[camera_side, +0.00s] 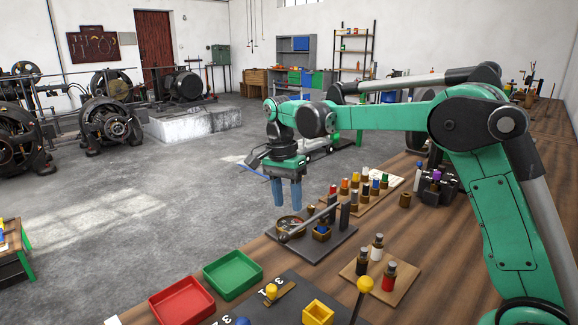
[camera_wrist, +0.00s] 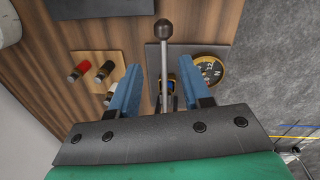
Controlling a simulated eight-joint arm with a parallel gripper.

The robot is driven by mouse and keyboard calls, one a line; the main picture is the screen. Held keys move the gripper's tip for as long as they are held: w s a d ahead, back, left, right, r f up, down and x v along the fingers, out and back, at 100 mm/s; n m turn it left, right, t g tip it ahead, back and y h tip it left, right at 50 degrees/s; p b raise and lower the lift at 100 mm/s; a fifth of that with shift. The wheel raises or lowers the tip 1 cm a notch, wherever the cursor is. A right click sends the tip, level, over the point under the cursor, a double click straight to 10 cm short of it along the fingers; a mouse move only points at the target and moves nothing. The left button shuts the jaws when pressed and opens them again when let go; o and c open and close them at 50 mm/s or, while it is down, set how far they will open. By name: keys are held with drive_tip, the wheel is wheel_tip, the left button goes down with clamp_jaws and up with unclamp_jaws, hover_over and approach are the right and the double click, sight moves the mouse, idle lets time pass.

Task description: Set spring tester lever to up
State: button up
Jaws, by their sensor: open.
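The spring tester is a dark base plate (camera_side: 325,250) on the bench with a round dial (camera_side: 289,223) and dark upright posts. Its lever (camera_side: 308,224) is a grey rod with a dark ball knob, slanting low toward the bench's front edge. In the wrist view the lever's knob (camera_wrist: 164,27) lies beyond my fingertips, and its rod runs back between the fingers. The dial also shows there (camera_wrist: 209,71). My gripper (camera_side: 287,192) points down with blue fingers, open and empty, above and apart from the lever. It also shows in the wrist view (camera_wrist: 158,64).
A board with dark and red cylinders (camera_side: 400,285) stands nearby. A red tray (camera_side: 183,300), a green tray (camera_side: 233,273) and a yellow-ball lever (camera_side: 365,285) are at the front. A board of coloured pegs (camera_side: 385,200) lies behind the tester. The air around my gripper is clear.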

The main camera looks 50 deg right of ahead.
sight(313, 220)
drive_tip(key=shift+m+g, duration=0.4)
drive_tip(key=shift+m, duration=0.4)
drive_tip(key=shift+s+d+f, duration=0.1)
drive_tip(key=shift+d+f, duration=0.05)
drive_tip(key=shift+f, duration=1.55)
drive_tip(key=shift+s+d+f, duration=0.1)
drive_tip(key=shift+d+f, duration=0.05)
drive_tip(key=shift+f, duration=1.55)
clamp_jaws()
